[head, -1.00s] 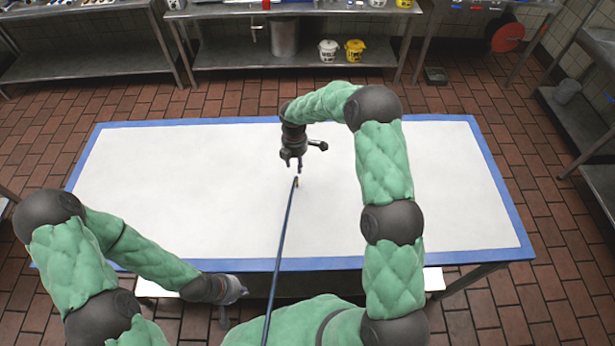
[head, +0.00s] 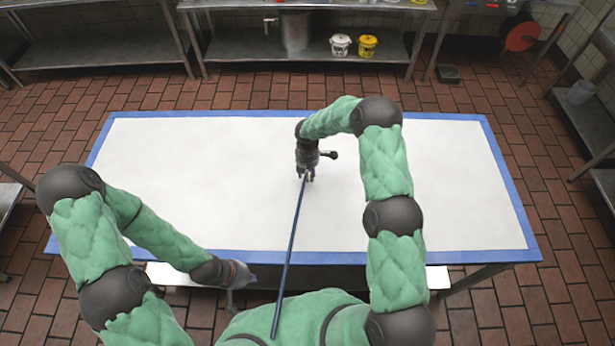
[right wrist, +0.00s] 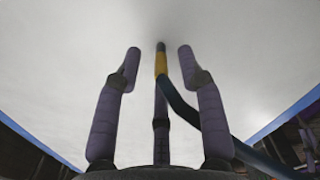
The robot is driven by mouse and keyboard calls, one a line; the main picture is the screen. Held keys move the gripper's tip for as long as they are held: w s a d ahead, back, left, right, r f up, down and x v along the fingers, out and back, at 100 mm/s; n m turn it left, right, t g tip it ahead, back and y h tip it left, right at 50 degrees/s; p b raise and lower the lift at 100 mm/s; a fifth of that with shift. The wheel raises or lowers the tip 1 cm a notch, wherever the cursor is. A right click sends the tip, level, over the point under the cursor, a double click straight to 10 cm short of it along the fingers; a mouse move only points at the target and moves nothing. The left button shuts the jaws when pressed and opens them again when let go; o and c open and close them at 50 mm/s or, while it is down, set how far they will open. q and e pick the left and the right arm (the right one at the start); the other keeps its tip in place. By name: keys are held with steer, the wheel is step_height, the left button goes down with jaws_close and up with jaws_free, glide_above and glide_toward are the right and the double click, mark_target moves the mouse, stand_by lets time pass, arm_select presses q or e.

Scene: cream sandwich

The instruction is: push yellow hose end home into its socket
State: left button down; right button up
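The yellow hose end (right wrist: 161,63) shows as a short yellow band with a dark tip in the right wrist view. A dark hose (right wrist: 192,115) leaves it toward the lower right. In the head view the hose (head: 289,240) runs from the table toward my body. My right gripper (head: 306,176) is over the hose's far end, which it mostly covers. In the right wrist view its two side fingers stand apart, with gaps to the yellow band between them. A grey-purple rod stands in line with the band. I cannot make out the socket. My left gripper (head: 238,274) is by the table's front edge; its fingers are unclear.
The white tabletop (head: 190,180) with its blue border (head: 510,190) is otherwise clear. Beyond it stand metal shelves with a white bucket (head: 340,45) and a yellow bucket (head: 367,46). My right arm arches over the table's right part.

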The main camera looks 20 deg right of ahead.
mark_target(307, 173)
steer(key=shift+f, duration=1.5)
jaws_close()
steer(key=shift+r, duration=0.1)
